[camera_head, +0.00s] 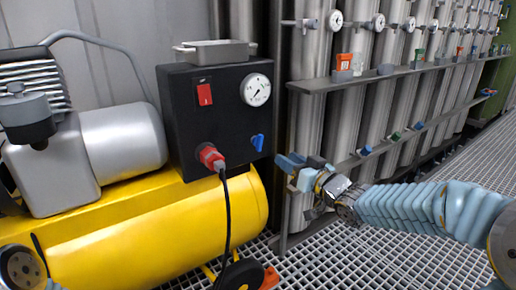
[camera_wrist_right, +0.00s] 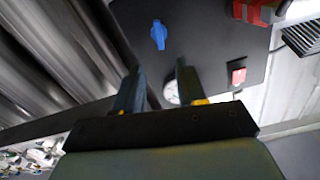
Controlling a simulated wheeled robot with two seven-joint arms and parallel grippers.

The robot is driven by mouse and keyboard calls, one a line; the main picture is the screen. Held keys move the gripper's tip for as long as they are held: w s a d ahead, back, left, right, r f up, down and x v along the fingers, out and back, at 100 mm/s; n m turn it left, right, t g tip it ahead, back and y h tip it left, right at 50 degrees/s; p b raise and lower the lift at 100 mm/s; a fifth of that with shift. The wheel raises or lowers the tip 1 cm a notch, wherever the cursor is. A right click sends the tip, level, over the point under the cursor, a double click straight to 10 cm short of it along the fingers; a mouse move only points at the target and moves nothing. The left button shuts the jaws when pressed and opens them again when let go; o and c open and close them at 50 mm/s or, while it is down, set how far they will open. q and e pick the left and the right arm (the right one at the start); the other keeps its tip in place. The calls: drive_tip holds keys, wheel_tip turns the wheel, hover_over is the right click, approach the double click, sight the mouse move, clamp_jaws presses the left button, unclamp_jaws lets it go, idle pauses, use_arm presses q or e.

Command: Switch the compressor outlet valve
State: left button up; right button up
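The black compressor panel (camera_head: 183,132) carries a blue valve handle (camera_head: 257,142) at its lower right, below a round gauge (camera_head: 256,89). My right gripper (camera_head: 289,166) is to the right of the handle and a little lower, apart from it. In the right wrist view the blue handle (camera_wrist_right: 159,34) shows beyond the two fingertips, roughly in line with the gap between them. The right gripper (camera_wrist_right: 157,75) is open and empty there.
A red switch (camera_head: 205,94) and a red plug (camera_head: 211,157) with a hanging black cable are on the panel. The yellow tank (camera_head: 150,235) lies below. Steel vessels (camera_head: 305,60) and a shelf rail (camera_head: 330,83) stand close on the right. Grating floor (camera_head: 345,255) is open in front.

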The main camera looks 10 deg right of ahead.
sight(261, 143)
drive_tip(key=x, duration=1.1)
drive_tip(key=shift+w+f, duration=0.15)
drive_tip(key=shift+w, duration=0.25)
clamp_jaws()
